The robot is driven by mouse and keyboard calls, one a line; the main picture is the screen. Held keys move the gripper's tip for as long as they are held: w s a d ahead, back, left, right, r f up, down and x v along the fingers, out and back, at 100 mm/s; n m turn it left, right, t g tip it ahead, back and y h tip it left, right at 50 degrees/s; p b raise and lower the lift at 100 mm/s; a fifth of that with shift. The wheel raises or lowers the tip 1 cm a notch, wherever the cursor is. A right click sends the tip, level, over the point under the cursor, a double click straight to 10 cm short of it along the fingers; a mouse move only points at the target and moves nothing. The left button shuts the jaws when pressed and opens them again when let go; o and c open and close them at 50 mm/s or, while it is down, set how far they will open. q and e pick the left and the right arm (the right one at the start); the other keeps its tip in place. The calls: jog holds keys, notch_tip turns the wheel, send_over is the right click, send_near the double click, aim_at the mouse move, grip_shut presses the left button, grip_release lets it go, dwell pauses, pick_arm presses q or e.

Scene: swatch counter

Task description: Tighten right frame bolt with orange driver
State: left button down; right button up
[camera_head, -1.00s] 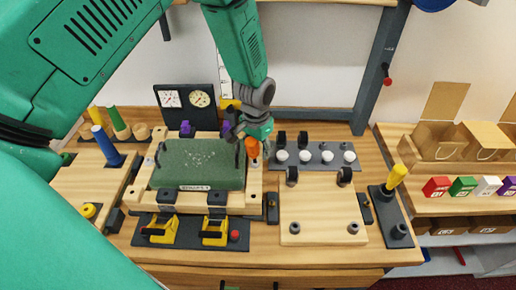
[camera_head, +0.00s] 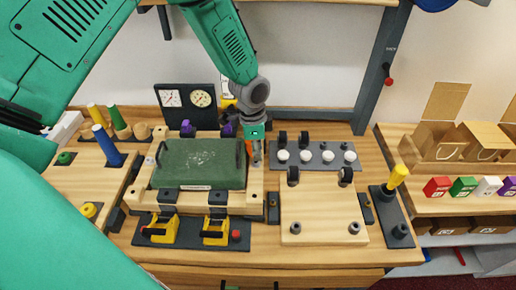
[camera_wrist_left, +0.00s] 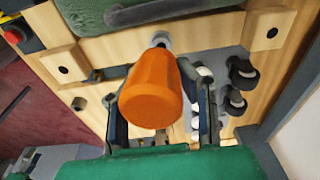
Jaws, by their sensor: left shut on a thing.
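The orange driver (camera_wrist_left: 152,92) fills the middle of the left wrist view, its handle end toward the camera. Its metal shank (camera_wrist_left: 160,40) points at the wooden frame; whether it sits on the bolt is hidden by the handle. My left gripper (camera_head: 256,152) is over the right side of the wooden frame (camera_head: 255,184), which surrounds a green pad (camera_head: 200,165). Its two fingers stand either side of the handle in the wrist view, shut on it. In the head view the driver is mostly hidden by the gripper. My right gripper is out of view.
A rail with white knobs (camera_head: 317,156) and a wooden board (camera_head: 322,212) lie just right of the frame. Yellow clamps (camera_head: 164,229) sit in front. A dial panel (camera_head: 186,105) stands behind, and colored pegs (camera_head: 107,142) stand at left.

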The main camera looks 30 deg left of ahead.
pick_arm(q)
jog(key=shift+w+r, duration=0.1)
jog(key=shift+r, duration=3.2)
